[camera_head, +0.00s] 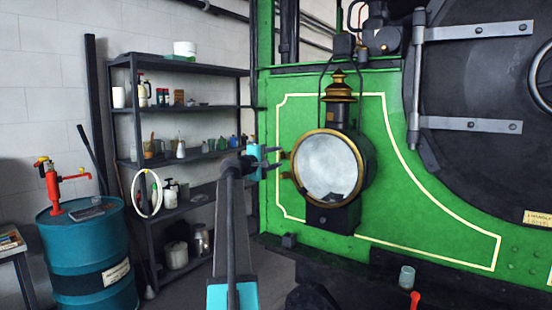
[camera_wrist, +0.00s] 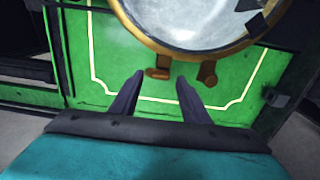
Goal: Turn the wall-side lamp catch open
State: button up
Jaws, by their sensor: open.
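The lamp (camera_head: 330,167) has a round glass face in a brass rim, a dark body and a brass chimney. It stands against the green front of the engine. Two small brass-brown fittings stick out from the rim on the side nearest my gripper. In the wrist view, one fitting (camera_wrist: 159,70) appears between my fingertips, and the other (camera_wrist: 207,74) is just right of the right finger. My gripper (camera_wrist: 160,78) is open and points at the lamp's rim; it also shows in the head view (camera_head: 274,164). Contact with a fitting cannot be told.
A dark shelf rack (camera_head: 180,107) with bottles and tins stands left against the white wall. A teal drum (camera_head: 88,255) with a red pump is at far left. The round smokebox door (camera_head: 480,100) is right. A glass jar (camera_head: 407,277) is at lower right.

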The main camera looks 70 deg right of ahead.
jog(key=b+v, duration=0.3)
jog(key=v, duration=1)
jog(key=shift+a, duration=0.25)
jog(key=shift+w, duration=0.1)
